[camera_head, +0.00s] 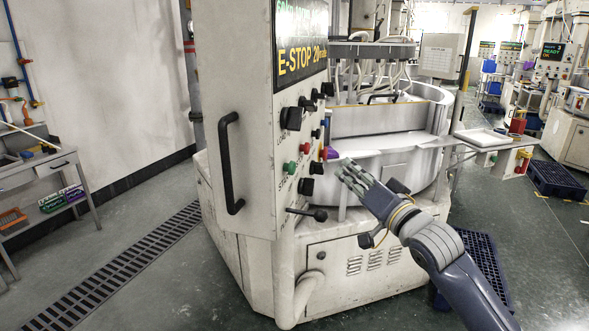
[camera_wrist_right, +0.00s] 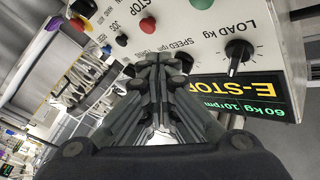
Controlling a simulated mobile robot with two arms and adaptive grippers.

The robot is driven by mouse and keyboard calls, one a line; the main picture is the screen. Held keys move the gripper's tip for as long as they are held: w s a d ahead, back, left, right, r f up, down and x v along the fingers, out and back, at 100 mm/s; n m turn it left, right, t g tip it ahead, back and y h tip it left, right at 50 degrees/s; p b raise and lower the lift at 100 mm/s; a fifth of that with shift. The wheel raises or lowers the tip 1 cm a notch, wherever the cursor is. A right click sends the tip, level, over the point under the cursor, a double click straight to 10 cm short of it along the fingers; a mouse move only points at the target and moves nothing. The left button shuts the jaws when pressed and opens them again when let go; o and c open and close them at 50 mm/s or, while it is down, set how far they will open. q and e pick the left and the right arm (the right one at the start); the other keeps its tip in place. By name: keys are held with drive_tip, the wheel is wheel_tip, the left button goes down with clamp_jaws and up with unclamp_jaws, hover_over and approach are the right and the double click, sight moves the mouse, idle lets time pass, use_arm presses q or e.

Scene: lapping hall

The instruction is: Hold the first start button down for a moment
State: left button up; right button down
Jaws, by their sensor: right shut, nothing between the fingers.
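The machine's control panel (camera_head: 262,150) stands at the centre of the head view, with black knobs, switches and buttons on its face. A green button (camera_head: 290,167) sits low on it, with a red button (camera_head: 304,148) a little above and to the right. My right gripper (camera_head: 343,169) is shut and empty, to the right of the panel in that picture. In the right wrist view the panel is upside down; its green button (camera_wrist_right: 201,3) is cut by the top edge, and a red button (camera_wrist_right: 148,25) is left of it. The shut fingertips (camera_wrist_right: 157,62) overlap the panel below them; contact cannot be told.
A black lever (camera_head: 308,213) sticks out below the buttons. A black handle (camera_head: 228,162) is on the panel's left side. A side tray (camera_head: 487,138) projects at right. A dark pallet (camera_head: 556,180) lies on the floor. Open floor lies left of the machine.

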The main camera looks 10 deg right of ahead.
sight(289, 168)
drive_tip(key=w+a, duration=0.3)
drive_tip(key=a, duration=0.4)
drive_tip(key=shift+w, duration=0.4)
idle(0.8)
drive_tip(key=shift+w+a+p, duration=0.2)
drive_tip(key=shift+a+p, duration=0.15)
drive_tip(key=shift+p, duration=0.05)
drive_tip(key=shift+w+a, duration=0.2)
drive_tip(key=shift+a, duration=0.2)
idle(2.2)
